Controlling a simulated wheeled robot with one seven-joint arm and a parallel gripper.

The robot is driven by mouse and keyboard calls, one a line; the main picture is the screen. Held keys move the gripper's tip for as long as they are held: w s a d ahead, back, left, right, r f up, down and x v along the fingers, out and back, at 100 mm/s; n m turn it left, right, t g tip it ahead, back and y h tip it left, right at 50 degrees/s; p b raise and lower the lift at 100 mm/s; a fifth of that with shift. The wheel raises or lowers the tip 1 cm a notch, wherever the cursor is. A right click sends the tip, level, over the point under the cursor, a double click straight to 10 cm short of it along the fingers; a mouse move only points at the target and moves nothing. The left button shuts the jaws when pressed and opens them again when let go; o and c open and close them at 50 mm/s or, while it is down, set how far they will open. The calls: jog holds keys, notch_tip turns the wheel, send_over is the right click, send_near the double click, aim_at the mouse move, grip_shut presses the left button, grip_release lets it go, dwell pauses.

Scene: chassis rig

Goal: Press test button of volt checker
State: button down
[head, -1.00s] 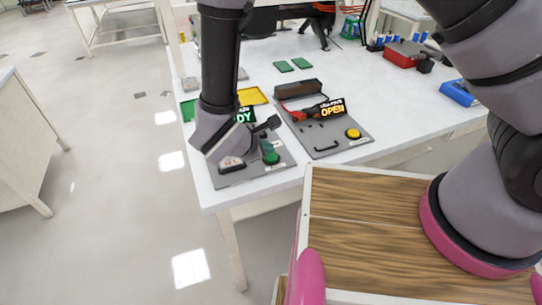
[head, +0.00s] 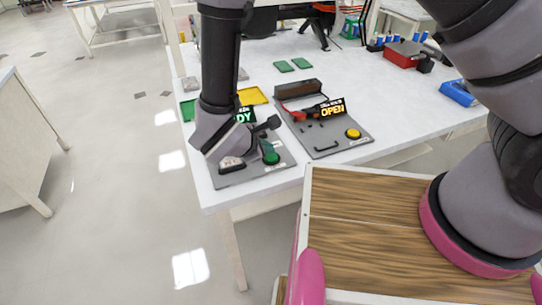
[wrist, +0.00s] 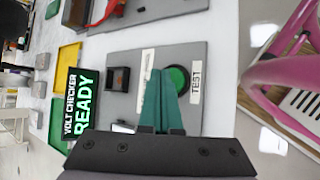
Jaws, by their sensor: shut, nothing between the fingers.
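The volt checker is a grey panel (head: 235,179) on the near left corner of the white table. Its sign (wrist: 82,105) reads "VOLT CHECKER READY" in the wrist view. The round green test button (wrist: 180,76) sits in a dark ring beside a "TEST" label (wrist: 195,84). The fingertips overlap the left part of the button in the wrist view. I cannot tell whether they touch it. My arm hides part of the panel in the head view.
A second grey panel (head: 340,142) with an "OPEN" sign (head: 333,112) and a yellow button (head: 353,133) stands to the right. Yellow (head: 254,95) and green (head: 188,109) trays lie behind the checker. A red box (head: 402,54) and blue item (head: 458,93) are further right.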

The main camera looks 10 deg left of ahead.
aim_at(268, 158)
jog(key=shift+f, duration=0.1)
dwell(0.7)
jog(key=shift+f, duration=0.3)
jog(key=shift+f, duration=0.4)
dwell(0.7)
jog(key=shift+r, duration=0.85)
jog(key=shift+r, duration=2.5)
